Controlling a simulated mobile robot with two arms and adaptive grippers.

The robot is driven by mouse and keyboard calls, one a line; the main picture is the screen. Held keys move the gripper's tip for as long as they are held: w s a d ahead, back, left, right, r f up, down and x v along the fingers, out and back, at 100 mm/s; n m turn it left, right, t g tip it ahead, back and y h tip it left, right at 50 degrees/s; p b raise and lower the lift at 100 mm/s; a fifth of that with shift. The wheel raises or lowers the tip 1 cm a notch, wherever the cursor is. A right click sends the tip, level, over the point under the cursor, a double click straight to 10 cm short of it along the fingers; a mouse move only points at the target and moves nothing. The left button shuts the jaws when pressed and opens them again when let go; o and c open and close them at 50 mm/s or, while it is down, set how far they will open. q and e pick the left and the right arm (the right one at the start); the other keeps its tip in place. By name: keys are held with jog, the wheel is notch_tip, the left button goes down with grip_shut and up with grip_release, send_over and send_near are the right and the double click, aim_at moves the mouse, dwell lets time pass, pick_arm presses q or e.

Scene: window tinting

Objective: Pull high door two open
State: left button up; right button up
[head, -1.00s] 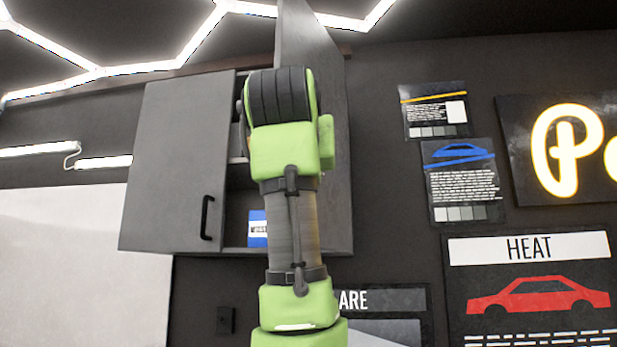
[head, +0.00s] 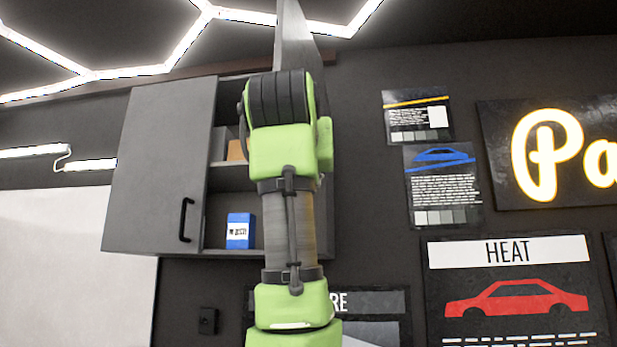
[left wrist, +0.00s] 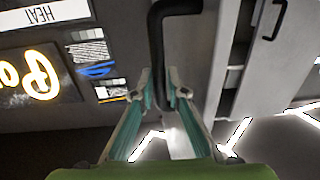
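A grey wall cabinet has a left door (head: 160,170) with a black handle (head: 186,220). Its right-hand door (head: 297,40) stands open, swung out toward me and seen steeply from the side, partly behind my arm. In the left wrist view my left gripper (left wrist: 160,76) has its teal-lined fingers on either side of that door's black bar handle (left wrist: 156,45), closed in on it. In the head view my green left arm hides the gripper and handle. My right gripper is in neither view.
Inside the cabinet, a blue-and-white box (head: 240,231) stands on the bottom and a brown box (head: 236,150) on the shelf. Posters (head: 443,187) and a lit sign (head: 555,155) hang flat on the wall at right. Glowing light strips (head: 190,50) run overhead.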

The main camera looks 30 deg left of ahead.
pick_arm(q)
jog(key=shift+o, duration=0.6)
jog(key=shift+s, duration=0.15)
jog(key=v, duration=1.1)
jog(key=shift+s+d, duration=0.2)
jog(key=shift+s, duration=0.15)
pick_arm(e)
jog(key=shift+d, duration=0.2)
